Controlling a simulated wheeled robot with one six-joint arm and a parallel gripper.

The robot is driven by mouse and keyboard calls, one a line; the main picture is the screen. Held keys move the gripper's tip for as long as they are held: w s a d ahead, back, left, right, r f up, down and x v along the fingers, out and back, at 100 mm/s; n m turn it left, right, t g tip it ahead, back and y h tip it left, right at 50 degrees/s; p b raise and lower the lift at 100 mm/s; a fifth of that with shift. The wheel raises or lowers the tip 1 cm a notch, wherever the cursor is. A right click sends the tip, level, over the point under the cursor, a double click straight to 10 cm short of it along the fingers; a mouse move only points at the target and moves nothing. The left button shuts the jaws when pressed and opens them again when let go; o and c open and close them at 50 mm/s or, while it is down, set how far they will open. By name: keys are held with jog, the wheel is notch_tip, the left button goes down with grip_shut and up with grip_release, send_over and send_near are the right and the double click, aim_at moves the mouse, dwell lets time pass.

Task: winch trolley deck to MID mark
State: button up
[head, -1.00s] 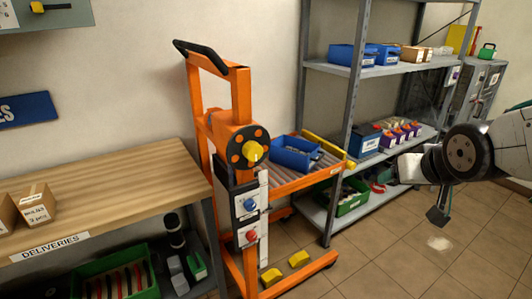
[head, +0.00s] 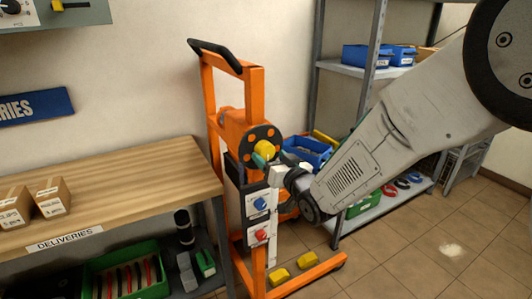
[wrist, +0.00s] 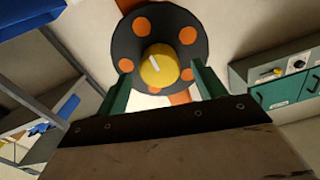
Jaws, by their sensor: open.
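The orange winch trolley (head: 254,88) stands between the bench and the shelf rack. Its winch has a black disc with orange dots and a yellow knob (head: 267,149) at its centre. In the wrist view the yellow knob (wrist: 160,67), with a pale line on it, lies ahead between my fingers. My gripper (wrist: 158,78) is open, with a green finger on each side of the knob; I cannot tell whether they touch it. In the head view my gripper (head: 262,160) is at the disc. The deck is mostly hidden behind my arm, with a blue bin (head: 305,148) on it. I cannot make out a MID mark.
A blue knob (head: 260,204) and a red knob (head: 262,235) sit on the trolley's front panel below the winch. The wooden bench (head: 130,185) is close on the left. Yellow blocks (head: 279,275) lie at the trolley's base. Floor is open at the right.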

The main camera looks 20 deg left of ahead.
aim_at(268, 154)
jog(key=shift+x, duration=1.9)
jog(key=c, duration=1)
jog(key=shift+n, duration=0.3)
jog(key=shift+w+n, duration=0.1)
jog(key=shift+n, duration=2.8)
